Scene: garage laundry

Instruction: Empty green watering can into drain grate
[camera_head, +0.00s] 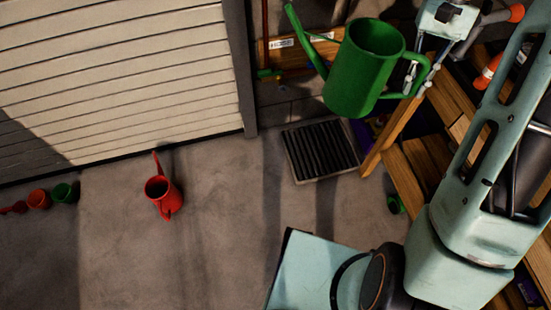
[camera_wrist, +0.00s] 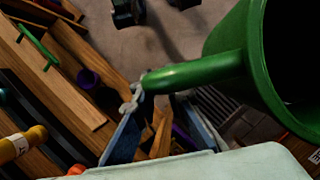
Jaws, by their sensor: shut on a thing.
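The green watering can (camera_head: 358,72) hangs in the air in the head view, its open top facing up toward the camera and its spout pointing up-left. My gripper (camera_head: 418,78) is shut on its handle at the right side. In the wrist view, my gripper (camera_wrist: 140,98) meets the can's green handle (camera_wrist: 195,72), and the can's dark opening fills the right side. Whether it holds water cannot be seen. The drain grate (camera_head: 320,150), dark slats in a pale frame, lies on the floor just below the can in the head view. It is partly visible in the wrist view (camera_wrist: 213,104).
A red watering can (camera_head: 165,196) stands on open floor at left, with several small red and green pots (camera_head: 40,198) further left. A slatted garage door (camera_head: 120,80) closes the back left.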

